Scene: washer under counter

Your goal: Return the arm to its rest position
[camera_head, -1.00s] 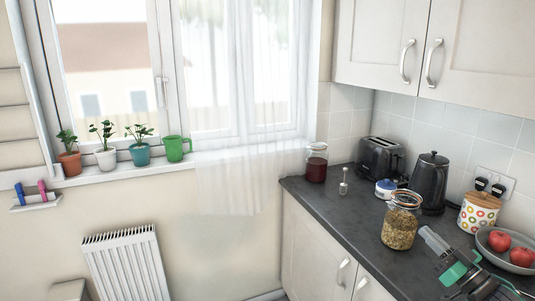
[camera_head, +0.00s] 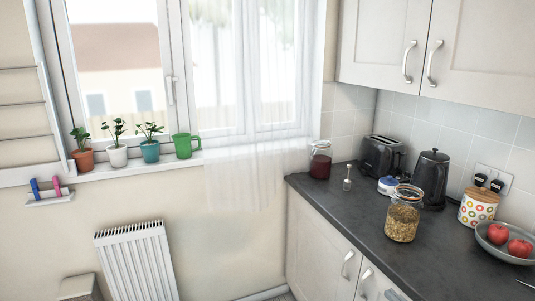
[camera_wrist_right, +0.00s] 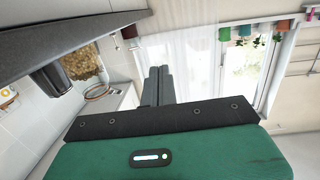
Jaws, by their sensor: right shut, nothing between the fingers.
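My right gripper (camera_wrist_right: 158,86) shows in the right wrist view as two dark fingers pressed together, with nothing between them. Its green and black body fills the bottom of that view. My left gripper is in neither view.
The dark counter (camera_head: 400,262) holds a grain jar (camera_head: 402,217), a kettle (camera_head: 430,180), a toaster (camera_head: 381,155), a patterned canister (camera_head: 477,208) and a fruit bowl (camera_head: 490,242). A radiator (camera_head: 137,262) and potted plants (camera_head: 150,148) are at left.

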